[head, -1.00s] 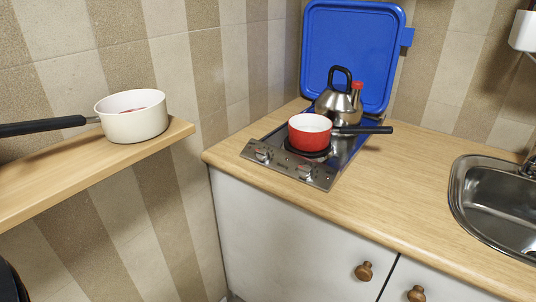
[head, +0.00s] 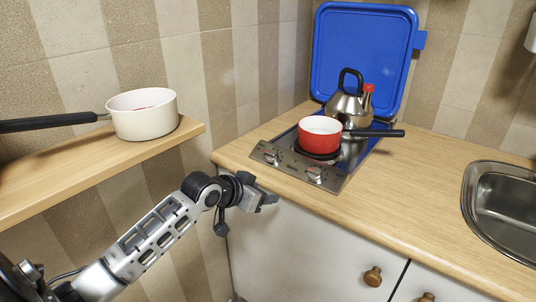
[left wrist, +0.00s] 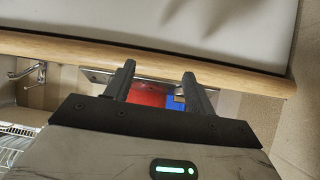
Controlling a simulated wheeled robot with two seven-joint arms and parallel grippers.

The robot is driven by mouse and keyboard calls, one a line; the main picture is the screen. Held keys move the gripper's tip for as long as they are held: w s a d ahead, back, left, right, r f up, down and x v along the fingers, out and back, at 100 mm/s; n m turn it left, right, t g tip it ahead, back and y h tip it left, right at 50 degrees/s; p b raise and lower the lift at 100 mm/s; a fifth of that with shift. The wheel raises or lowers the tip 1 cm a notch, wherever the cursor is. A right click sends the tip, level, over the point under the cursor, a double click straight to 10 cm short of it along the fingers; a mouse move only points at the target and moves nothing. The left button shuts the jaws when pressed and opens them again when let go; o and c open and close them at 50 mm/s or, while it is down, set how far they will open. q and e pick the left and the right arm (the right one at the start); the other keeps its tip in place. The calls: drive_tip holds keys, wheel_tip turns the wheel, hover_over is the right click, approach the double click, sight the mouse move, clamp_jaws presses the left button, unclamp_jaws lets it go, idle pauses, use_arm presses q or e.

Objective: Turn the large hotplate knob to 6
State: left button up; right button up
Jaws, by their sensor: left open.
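The hob (head: 335,182) is set in the worktop with its blue lid (head: 362,55) standing open behind it. Two knobs sit on its front steel panel, a left knob (head: 271,157) and a right knob (head: 315,174). Their pointers and numbers are too small to read, and I cannot tell which serves the large hotplate. My left gripper (head: 268,200) is open and empty, in front of the worktop edge and below the panel, apart from both knobs. In the left wrist view its two fingers (left wrist: 158,72) point toward the wooden edge. My right gripper is out of view.
A red saucepan (head: 320,133) stands on the front hotplate, its handle pointing right. A steel kettle (head: 348,105) stands behind it. A cream pan (head: 142,115) sits on a wooden shelf (head: 100,170) above my left arm. The worktop (head: 410,185) is clear toward the sink (head: 505,200).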

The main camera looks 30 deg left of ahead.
use_arm(q)
drive_tip(key=n+t, duration=0.1)
drive_tip(key=t, duration=0.1)
approach(268, 154)
drive_tip(key=w, duration=0.2)
drive_tip(key=shift+y, duration=0.3)
drive_tip(key=x, duration=0.5)
drive_tip(key=d+x, duration=0.1)
drive_tip(key=x, duration=0.1)
drive_tip(key=shift+w+f, duration=0.15)
drive_tip(key=shift+f, duration=0.2)
drive_tip(key=shift+a, duration=0.1)
drive_tip(key=c, duration=1)
